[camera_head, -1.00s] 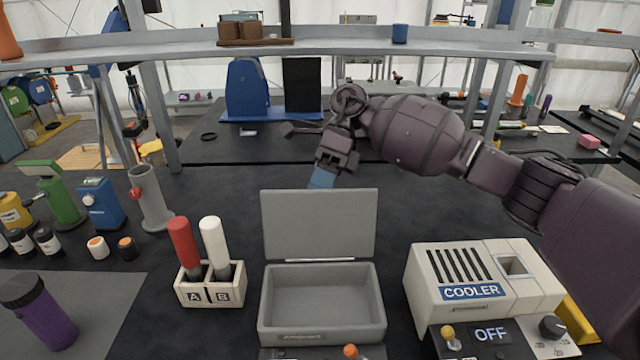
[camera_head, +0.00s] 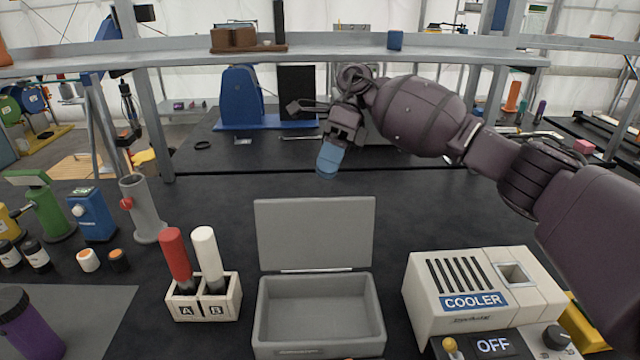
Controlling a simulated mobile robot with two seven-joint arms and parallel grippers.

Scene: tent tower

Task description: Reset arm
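My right arm comes in from the right and reaches across the back of the dark table. Its gripper (camera_head: 329,158) hangs above the table, behind the open grey box (camera_head: 318,235), and touches nothing on the table. A light blue rounded piece shows at the gripper's tip; I cannot tell whether it is the fingertips or something held. The finger gap does not show. My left gripper is not in view.
The white cooler (camera_head: 538,282), marked OFF, stands at the front right under my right arm. A holder (camera_head: 204,303) with a red and a white stick stands left of the box. A metal shelf (camera_head: 330,60) crosses behind. The table behind the box is clear.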

